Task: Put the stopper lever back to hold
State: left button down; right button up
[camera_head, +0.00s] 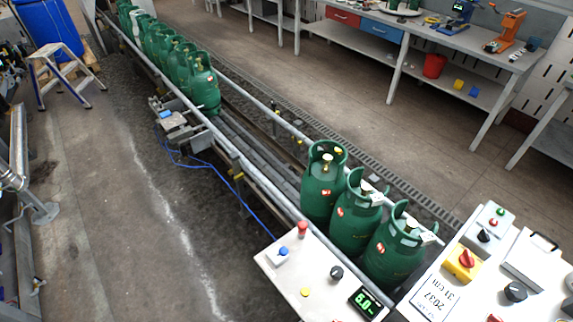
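A conveyor (262,163) with rails runs from the upper left to the lower right. A grey mechanism with a small blue part (166,114) is fixed on its left side, near a queue of green gas cylinders (204,88). I cannot tell whether this holds the stopper lever or how a lever there is set. A white control panel (315,280) at the near end carries a blue knob (283,252), a red button (302,228), a black knob (336,272) and a green-lit display (367,302). Neither of my grippers is in view.
Several more green cylinders (324,185) stand at the near end. A second white panel (480,270) has a yellow box with a red knob (465,260). A step stool (62,75) stands at the upper left. A workbench (450,45) stands at the back right. The left floor is mostly clear.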

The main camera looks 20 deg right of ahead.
aim_at(284, 252)
jog(key=z, duration=0.3)
jog(key=k, duration=1)
jog(key=u, duration=0.1)
